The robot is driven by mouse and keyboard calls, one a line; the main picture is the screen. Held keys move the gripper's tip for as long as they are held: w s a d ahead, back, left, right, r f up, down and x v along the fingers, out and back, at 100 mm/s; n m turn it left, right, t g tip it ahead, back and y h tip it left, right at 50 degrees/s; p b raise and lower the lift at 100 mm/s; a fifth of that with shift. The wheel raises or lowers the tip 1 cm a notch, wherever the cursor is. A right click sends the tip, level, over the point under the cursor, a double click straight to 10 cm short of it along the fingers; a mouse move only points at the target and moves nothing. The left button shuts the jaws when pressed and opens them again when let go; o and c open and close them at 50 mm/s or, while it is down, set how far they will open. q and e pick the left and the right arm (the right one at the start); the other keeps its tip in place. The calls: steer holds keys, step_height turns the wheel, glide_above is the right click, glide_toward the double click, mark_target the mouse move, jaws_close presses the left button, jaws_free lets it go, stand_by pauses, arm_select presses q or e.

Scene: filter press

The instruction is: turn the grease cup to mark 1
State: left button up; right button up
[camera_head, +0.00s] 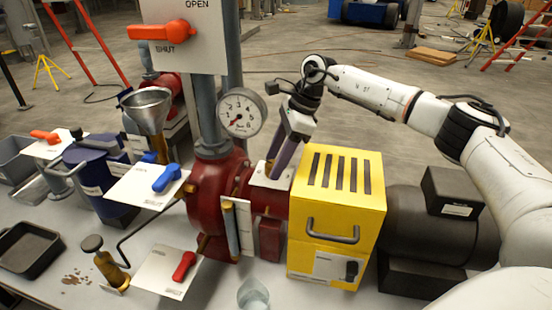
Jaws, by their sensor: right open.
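A small brass-coloured part, which looks like the grease cup (263,169), shows on a white plate (272,181) on top of the red pump casing, left of the yellow box. My right gripper (278,165) points down over this plate with its fingers open. The fingers are at or just beside the cup and hide much of it; I cannot tell whether they touch it. The marks on the plate are too small and too covered to read. My left gripper is not in view.
The yellow slotted box (337,198) stands close right of the gripper. The pressure gauge (242,113) and grey pipe stand close left. Blue lever (167,178), red lever (184,266) and orange lever (160,31) sit on plates. A glass (253,295) stands in front.

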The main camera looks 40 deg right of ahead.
steer(key=c, duration=1)
steer(key=shift+m, duration=0.4)
steer(key=shift+s+m+t+h+p, duration=0.1)
steer(key=shift+m+t+h+p, duration=0.3)
steer(key=shift+m, duration=0.5)
steer(key=shift+a+m+t, duration=0.1)
steer(key=shift+m+t, duration=0.2)
steer(key=shift+m, duration=0.8)
steer(key=shift+m+t+h+p, duration=0.35)
steer(key=shift+m+h, duration=0.25)
steer(key=shift+m, duration=0.7)
